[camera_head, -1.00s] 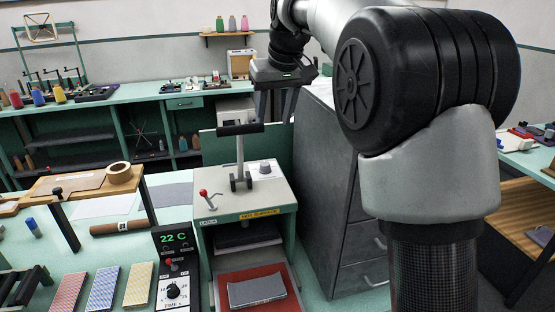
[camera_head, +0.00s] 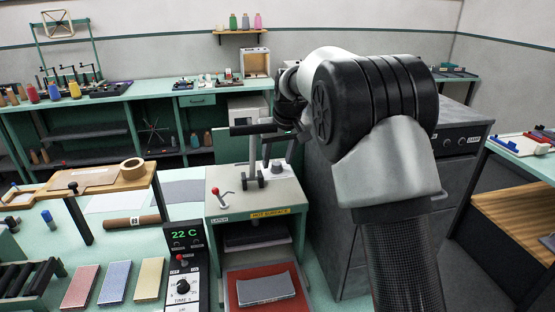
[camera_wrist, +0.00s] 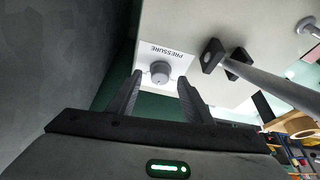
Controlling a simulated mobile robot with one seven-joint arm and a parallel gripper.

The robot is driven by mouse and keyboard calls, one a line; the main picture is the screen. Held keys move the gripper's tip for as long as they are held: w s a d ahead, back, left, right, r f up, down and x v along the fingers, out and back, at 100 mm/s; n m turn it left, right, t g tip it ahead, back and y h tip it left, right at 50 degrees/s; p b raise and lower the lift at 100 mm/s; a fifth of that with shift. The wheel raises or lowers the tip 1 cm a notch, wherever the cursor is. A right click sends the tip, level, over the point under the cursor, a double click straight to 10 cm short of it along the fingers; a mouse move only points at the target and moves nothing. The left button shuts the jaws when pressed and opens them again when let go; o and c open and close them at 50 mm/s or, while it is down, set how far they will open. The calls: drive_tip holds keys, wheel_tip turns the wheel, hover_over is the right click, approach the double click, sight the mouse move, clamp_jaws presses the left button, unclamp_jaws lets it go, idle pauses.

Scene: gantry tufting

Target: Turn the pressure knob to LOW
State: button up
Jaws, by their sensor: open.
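The pressure knob (camera_wrist: 161,70) is a grey round knob on a white plate marked PRESSURE, on top of the press (camera_head: 230,203). In the head view the knob (camera_head: 277,167) sits at the right of the press top, behind the lever foot. My gripper (camera_wrist: 160,80) is open, with the knob showing between its two fingertips in the wrist view. It appears apart from the knob. In the head view the gripper (camera_head: 279,152) is just above the knob, partly hidden by my arm. I cannot read the knob's setting or a LOW mark.
The press lever (camera_head: 253,155) with its dark crossbar stands just left of the knob. A red-tipped latch lever (camera_head: 216,192) and a HOT SURFACE label are at the front. A grey cabinet (camera_head: 335,220) stands close on the right. A timer box (camera_head: 183,260) reads 22 C.

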drive_tip(key=shift+w+a+f, duration=0.1)
drive_tip(key=shift+w+f, duration=0.1)
drive_tip(key=shift+f, duration=0.3)
drive_tip(key=c, duration=1.1)
drive_tip(key=shift+o, duration=0.2)
drive_tip(key=shift+d+n+y, duration=0.2)
drive_tip(key=shift+n+y, duration=0.1)
drive_tip(key=shift+n, duration=0.3)
drive_tip(key=n+g+y, duration=0.1)
drive_tip(key=n, duration=0.2)
drive_tip(key=shift+p, duration=0.3)
